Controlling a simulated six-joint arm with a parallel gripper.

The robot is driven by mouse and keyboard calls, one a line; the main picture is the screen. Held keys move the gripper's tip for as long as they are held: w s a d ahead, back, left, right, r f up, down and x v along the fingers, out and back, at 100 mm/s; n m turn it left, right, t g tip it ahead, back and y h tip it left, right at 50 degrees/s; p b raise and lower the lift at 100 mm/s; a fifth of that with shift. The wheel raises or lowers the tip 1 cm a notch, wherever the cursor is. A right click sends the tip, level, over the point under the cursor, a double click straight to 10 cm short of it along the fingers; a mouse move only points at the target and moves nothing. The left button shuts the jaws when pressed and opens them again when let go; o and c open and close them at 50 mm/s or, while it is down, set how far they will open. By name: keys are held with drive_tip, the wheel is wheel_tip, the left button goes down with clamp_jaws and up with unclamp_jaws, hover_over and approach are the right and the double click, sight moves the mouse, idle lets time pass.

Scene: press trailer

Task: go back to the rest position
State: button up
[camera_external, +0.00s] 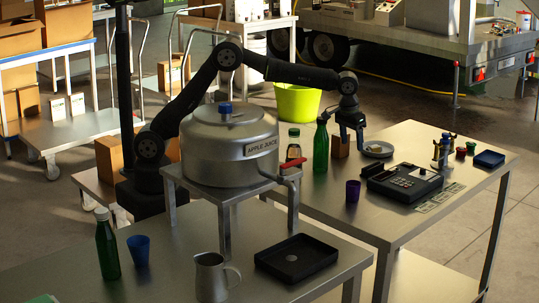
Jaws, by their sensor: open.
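My gripper (351,147) is open and points down over the far table, with nothing seen between its fingers. It is close to a brown block (340,147) and a small grey plate (375,149); I cannot tell whether it touches either. My arm arches from its base behind the big metal pot over to the right.
The metal apple juice pot (229,150) stands on a raised stand under my arm.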

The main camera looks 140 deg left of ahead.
wheel_tip(320, 180, down, 10)
drive_tip(key=shift+s+a+r, duration=0.1)
drive_tip(key=shift+r, duration=1.85)
